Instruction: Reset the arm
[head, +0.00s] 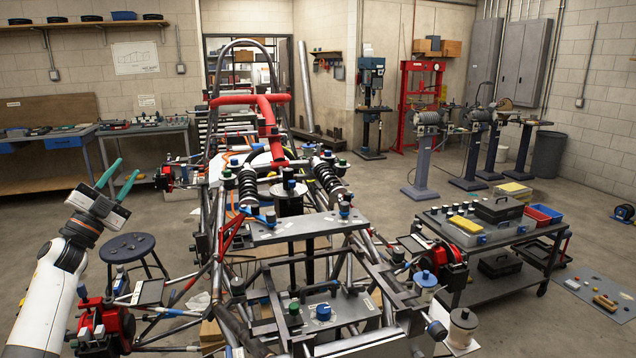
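My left arm (48,290) comes in from the lower left, white with a dark wrist. Its gripper (129,166) points up and to the right, with two green fingers held apart and nothing between them. It is raised at the left of the tube chassis (305,233), and appears clear of it. The chassis is a dark tube frame with red padding (262,101) on its hoop, and it fills the middle of the view. My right arm and gripper are not in view.
A dark round stool (127,247) stands just beyond the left arm. Workbenches (45,185) line the left wall. A tool cart (500,237) stands right of the chassis, with a grey mat (597,291) on the floor beside it. Open floor lies behind the cart.

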